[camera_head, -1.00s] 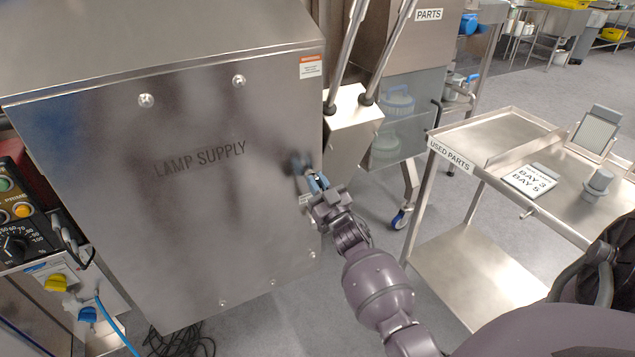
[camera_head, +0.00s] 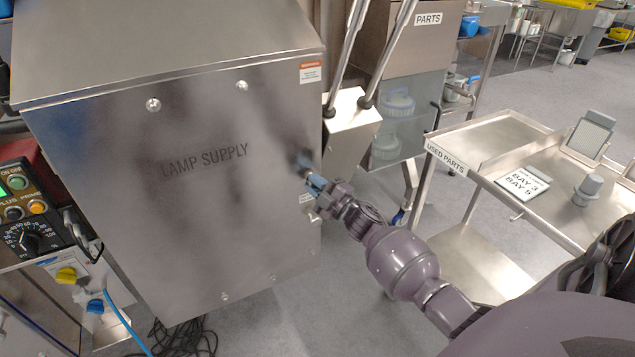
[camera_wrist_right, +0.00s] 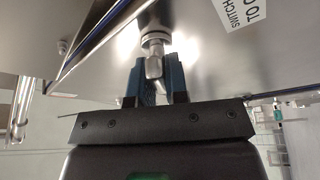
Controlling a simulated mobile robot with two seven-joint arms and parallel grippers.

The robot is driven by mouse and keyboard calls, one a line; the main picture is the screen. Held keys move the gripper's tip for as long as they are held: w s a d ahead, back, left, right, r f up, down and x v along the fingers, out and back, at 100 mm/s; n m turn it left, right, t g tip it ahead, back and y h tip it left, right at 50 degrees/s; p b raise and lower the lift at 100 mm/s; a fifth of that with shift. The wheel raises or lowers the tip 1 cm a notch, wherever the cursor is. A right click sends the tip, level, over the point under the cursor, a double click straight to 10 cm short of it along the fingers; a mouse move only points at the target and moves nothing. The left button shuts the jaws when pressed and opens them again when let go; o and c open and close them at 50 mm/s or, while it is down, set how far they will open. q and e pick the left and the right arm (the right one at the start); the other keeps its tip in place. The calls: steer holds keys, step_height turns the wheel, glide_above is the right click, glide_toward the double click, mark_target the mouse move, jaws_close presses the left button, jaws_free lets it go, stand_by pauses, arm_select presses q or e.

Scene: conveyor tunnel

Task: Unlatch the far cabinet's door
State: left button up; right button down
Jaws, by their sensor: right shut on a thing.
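The steel cabinet marked LAMP SUPPLY (camera_head: 170,220) fills the left of the head view. Its front door looks closed. My right gripper (camera_head: 314,183) is at the door's right edge, below the orange warning label. In the right wrist view, the blue fingers of my right gripper (camera_wrist_right: 157,82) are shut on a small metal latch handle (camera_wrist_right: 154,48), one on each side. The handle stands out from the steel face on a round collar. In the head view the gripper mostly hides it. My left gripper is not in view.
A steel USED PARTS cart (camera_head: 480,133) stands at the right, with a BAY 3 / BAY 5 card (camera_head: 523,183) on it. A PARTS cabinet (camera_head: 400,75) is behind. A control panel (camera_head: 25,215) is at the left, and dark cables (camera_head: 180,338) lie on the floor below.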

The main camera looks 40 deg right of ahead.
steer(key=n, duration=0.1)
steer(key=n+g+p, duration=0.1)
steer(key=n, duration=0.1)
steer(key=shift+r+n+y, duration=0.2)
steer(key=shift+n+y, duration=0.1)
steer(key=shift+y, duration=0.1)
steer(key=shift+f+n+g+p, duration=0.15)
steer(key=shift+n+g+p, duration=0.4)
steer(key=shift+n, duration=0.55)
steer(key=shift+f, duration=0.1)
steer(key=c, duration=1.1)
jaws_free()
steer(key=shift+c, duration=0.2)
